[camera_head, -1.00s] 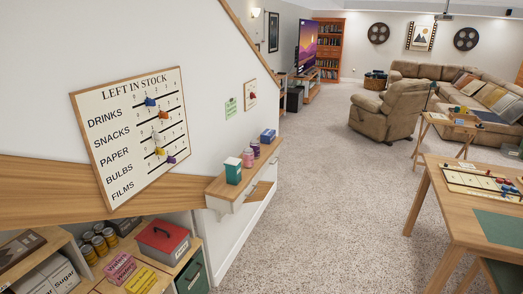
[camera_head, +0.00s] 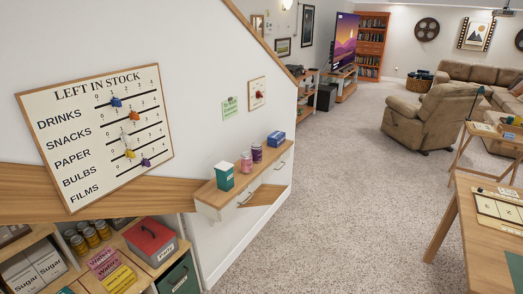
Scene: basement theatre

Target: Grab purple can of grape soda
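A small purple can (camera_head: 257,153) stands upright on the wall-mounted wooden shelf (camera_head: 226,199). A pink can or jar (camera_head: 246,162) stands just in front of it and to its left. A teal and white carton or cup (camera_head: 224,176) is nearer on the same shelf. A blue box (camera_head: 276,139) is at the shelf's far end. The lettering on the purple can is too small to read. Neither of my grippers is in view.
Open carpet (camera_head: 330,180) lies right of the shelf. A wooden table (camera_head: 470,225) stands at the right edge and a brown recliner (camera_head: 424,118) farther back. Lower left, a storage unit holds a red box (camera_head: 151,240), yellow-labelled cans (camera_head: 92,237) and sugar packs (camera_head: 35,270).

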